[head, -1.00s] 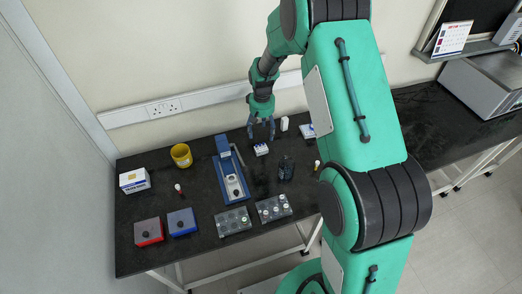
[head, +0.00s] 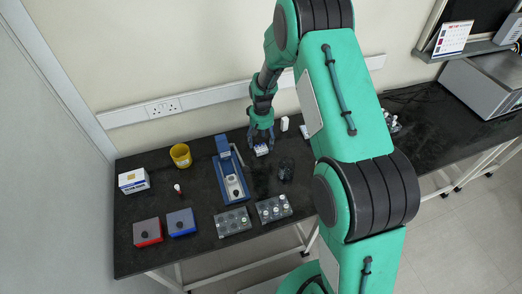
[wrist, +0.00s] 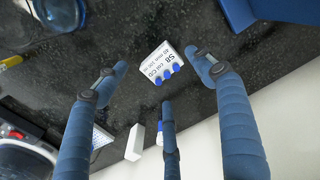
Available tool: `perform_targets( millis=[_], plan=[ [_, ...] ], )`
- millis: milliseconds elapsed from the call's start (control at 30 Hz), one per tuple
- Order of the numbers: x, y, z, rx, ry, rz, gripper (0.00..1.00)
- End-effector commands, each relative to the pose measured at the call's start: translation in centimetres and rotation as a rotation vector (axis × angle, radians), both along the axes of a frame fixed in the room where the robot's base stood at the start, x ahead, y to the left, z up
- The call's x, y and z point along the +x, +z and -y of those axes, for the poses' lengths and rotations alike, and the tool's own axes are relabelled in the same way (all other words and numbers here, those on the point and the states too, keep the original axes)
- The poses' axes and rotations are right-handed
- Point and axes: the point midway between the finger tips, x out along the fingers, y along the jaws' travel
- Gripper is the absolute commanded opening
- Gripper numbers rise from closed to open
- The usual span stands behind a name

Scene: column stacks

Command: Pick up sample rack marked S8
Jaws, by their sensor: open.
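The sample rack (wrist: 160,64) is a small white block with "S8" on its label and blue-capped tubes along one side. It lies on the black bench, and in the head view the rack (head: 262,150) shows just under my fingers. My gripper (wrist: 162,76) has three blue fingers, spread open around the rack in the wrist view. No finger clearly touches it. In the head view my gripper (head: 261,141) points down over the rack from behind and hides part of it.
A blue instrument (head: 232,180) stands left of the rack. A dark glass-like vessel (head: 286,169) stands close to its right front. A small white block (head: 284,124) is behind it. Two grey vial racks (head: 272,208) (head: 233,221) lie in front. A yellow cup (head: 180,155) is farther left.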

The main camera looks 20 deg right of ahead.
Motion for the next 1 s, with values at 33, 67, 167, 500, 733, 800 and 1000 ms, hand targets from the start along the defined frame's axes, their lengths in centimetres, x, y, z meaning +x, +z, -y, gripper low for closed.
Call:
perform_targets(
  millis=[33, 67, 167, 500, 733, 800, 1000],
  plan=[
    [-0.1, -0.6, -0.1, 0.000, 0.000, -0.002, 0.69],
    [-0.1, -0.9, -0.1, 0.000, 0.000, -0.003, 0.69],
    [0.0, -2.0, -0.2, 0.000, 0.000, -0.003, 0.69],
    [0.1, -4.8, -0.3, 0.000, 0.000, 0.000, 0.69],
    [0.1, -4.8, -0.3, 0.000, 0.000, 0.000, 0.69],
    [0.1, -4.8, -0.3, 0.000, 0.000, 0.000, 0.69],
    [0.1, -4.8, -0.3, 0.000, 0.000, 0.000, 0.69]
  ],
)
